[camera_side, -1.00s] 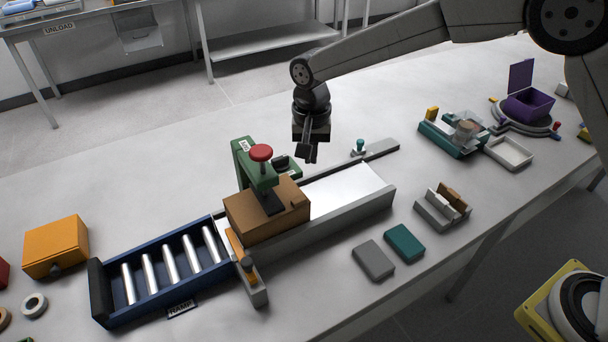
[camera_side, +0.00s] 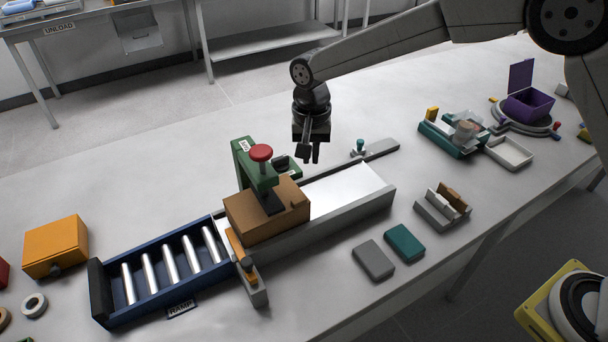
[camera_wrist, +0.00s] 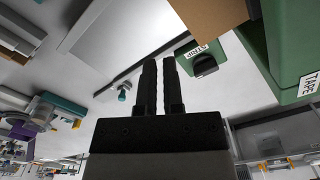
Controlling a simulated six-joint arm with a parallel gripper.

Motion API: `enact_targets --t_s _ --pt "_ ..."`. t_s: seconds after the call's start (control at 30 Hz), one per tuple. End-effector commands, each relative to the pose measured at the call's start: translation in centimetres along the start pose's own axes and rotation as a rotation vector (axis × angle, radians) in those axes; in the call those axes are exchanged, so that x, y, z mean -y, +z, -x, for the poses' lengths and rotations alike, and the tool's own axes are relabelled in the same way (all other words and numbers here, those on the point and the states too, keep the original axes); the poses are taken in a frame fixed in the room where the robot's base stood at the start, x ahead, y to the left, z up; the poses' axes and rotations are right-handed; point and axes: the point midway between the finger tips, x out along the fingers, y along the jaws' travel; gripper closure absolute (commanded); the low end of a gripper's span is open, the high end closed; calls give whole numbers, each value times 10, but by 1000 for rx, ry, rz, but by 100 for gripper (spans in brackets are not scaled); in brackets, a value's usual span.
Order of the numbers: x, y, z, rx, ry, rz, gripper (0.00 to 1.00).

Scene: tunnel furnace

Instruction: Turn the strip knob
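The strip knob (camera_side: 283,164) is a small dark knob on a green base, behind the brown box. In the wrist view the knob (camera_wrist: 205,65) sits beside a white STRIP label (camera_wrist: 197,51). My gripper (camera_side: 310,157) hangs above the table, up and right of the knob in the side view, apart from it. In the wrist view my gripper (camera_wrist: 160,62) shows two dark fingers with a narrow gap and nothing between them. The knob lies just right of the fingertips in that view.
A green press (camera_side: 256,172) with a red knob (camera_side: 261,152) stands over the brown box (camera_side: 262,222) on the conveyor (camera_side: 340,212). A blue roller ramp (camera_side: 150,302) lies left. A teal-topped peg (camera_side: 359,146) stands behind the conveyor. Table behind the press is clear.

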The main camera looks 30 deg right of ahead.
Motion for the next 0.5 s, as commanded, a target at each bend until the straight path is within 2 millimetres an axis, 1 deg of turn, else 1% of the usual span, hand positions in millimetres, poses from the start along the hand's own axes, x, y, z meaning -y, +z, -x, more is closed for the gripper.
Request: enact_targets --t_s 0.03,0.07,0.1,0.13,0.27,0.37,0.5 --pt "0 0 0 0 0 2 71" --pt "0 0 0 1 -1 4 62" --pt "0 -1 0 1 -1 9 49" --pt "0 -1 0 2 -2 15 43" --pt "2 -4 -1 9 -10 67 43" --pt "4 -8 -1 17 -19 141 43" --pt "6 -16 -2 31 -41 282 43"
